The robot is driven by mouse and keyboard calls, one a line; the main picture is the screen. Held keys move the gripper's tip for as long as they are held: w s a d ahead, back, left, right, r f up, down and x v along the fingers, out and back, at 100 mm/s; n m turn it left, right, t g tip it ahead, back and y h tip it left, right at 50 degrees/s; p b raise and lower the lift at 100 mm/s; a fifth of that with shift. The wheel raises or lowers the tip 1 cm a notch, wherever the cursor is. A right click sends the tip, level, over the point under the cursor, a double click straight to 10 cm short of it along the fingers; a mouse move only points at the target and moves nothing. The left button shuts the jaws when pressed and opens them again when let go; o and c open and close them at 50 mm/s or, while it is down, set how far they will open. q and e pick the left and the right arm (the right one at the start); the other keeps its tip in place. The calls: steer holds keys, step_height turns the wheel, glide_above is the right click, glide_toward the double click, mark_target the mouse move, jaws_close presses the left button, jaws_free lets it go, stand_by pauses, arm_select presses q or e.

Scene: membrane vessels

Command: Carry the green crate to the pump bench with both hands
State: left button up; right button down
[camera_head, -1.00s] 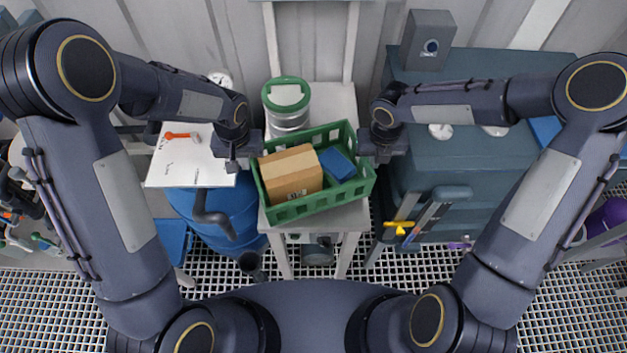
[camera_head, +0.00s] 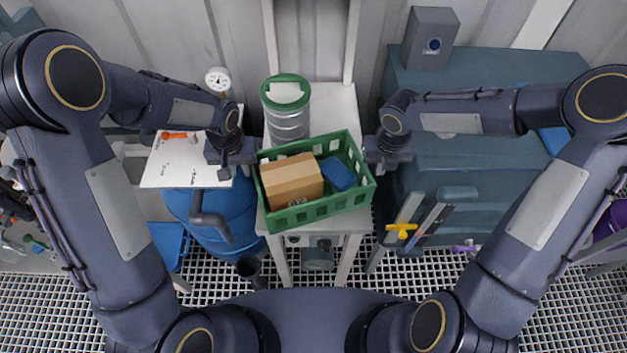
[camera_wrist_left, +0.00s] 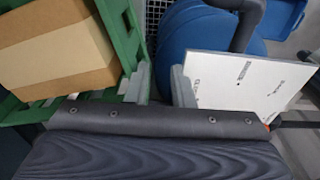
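My left gripper (camera_head: 254,157) is at the crate's left wall. In the left wrist view its fingers (camera_wrist_left: 160,88) are apart, the left one by the green wall and a gap showing beside the right one. My right gripper (camera_head: 370,156) is at the crate's right wall; its fingertips are too small to judge. I cannot tell which bench is the pump bench.
A green-lidded canister (camera_head: 287,118) stands just behind the crate. A large blue-grey bench (camera_head: 465,165) with a box-like unit (camera_head: 430,40) is at right. A white board (camera_head: 170,165) and blue drum (camera_head: 205,222) are at left. Grating floor shows in front.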

arm_select(q)
steer(key=shift+a, duration=0.1)
arm_select(e)
steer(key=c, duration=1.7)
jaws_free()
steer(key=shift+d, duration=0.1)
steer(key=shift+c, duration=0.2)
arm_select(q)
steer(key=shift+r, duration=0.1)
step_height(320, 180, up, 12)
steer(key=shift+s, duration=0.45)
arm_select(e)
step_height(320, 180, up, 12)
steer(key=shift+s, duration=0.4)
steer(key=shift+f, duration=0.1)
